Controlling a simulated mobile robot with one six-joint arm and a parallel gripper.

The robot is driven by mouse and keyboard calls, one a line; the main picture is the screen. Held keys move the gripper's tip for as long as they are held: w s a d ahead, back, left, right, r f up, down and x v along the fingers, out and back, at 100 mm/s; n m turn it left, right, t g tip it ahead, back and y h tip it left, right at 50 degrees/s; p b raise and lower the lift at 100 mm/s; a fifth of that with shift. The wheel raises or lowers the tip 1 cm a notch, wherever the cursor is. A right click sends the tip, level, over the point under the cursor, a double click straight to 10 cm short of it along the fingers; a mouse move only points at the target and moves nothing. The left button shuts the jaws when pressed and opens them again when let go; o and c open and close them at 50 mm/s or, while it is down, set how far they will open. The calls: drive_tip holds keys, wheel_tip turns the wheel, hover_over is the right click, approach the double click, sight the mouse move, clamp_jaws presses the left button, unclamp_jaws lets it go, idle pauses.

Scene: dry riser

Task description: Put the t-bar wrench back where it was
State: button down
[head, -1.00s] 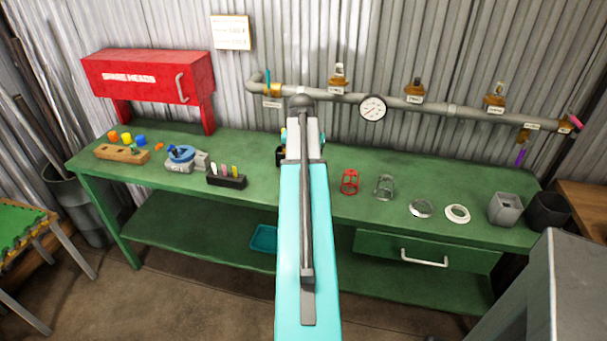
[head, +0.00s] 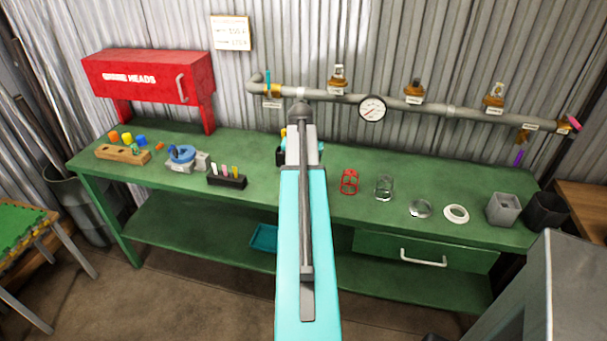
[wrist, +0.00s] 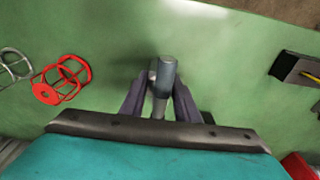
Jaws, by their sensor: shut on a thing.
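My gripper (wrist: 159,82) shows in the wrist view, with its two dark fingers shut on a grey metal piece with a round, bar-like top, which I take to be the t-bar wrench (wrist: 167,76). The piece is between the fingers, over the green bench top. How far its lower end is from the bench I cannot tell. In the head view my own arm hides the gripper and the wrench.
The green bench (head: 240,150) carries a red cage (head: 349,182), a clear glass (head: 384,188), rings and a black pen rack (head: 227,181). A black item (head: 280,157) shows beside my arm. A pipe with a gauge (head: 372,108) runs behind.

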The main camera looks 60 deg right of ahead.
drive_tip(key=shift+f, duration=0.3)
drive_tip(key=c, duration=1.4)
unclamp_jaws()
drive_tip(key=shift+o, duration=0.2)
drive_tip(key=shift+r, duration=0.1)
drive_tip(key=shift+s+a+r+b, duration=0.1)
drive_tip(key=shift+a+r+b, duration=0.15)
drive_tip(key=shift+r, duration=1.75)
drive_tip(key=shift+s+a+r+b, duration=0.1)
drive_tip(key=shift+a+r+b, duration=0.15)
drive_tip(key=shift+r, duration=1.75)
drive_tip(key=shift+a+r+b, duration=0.2)
drive_tip(key=shift+r+b, duration=0.05)
drive_tip(key=shift+r, duration=1.75)
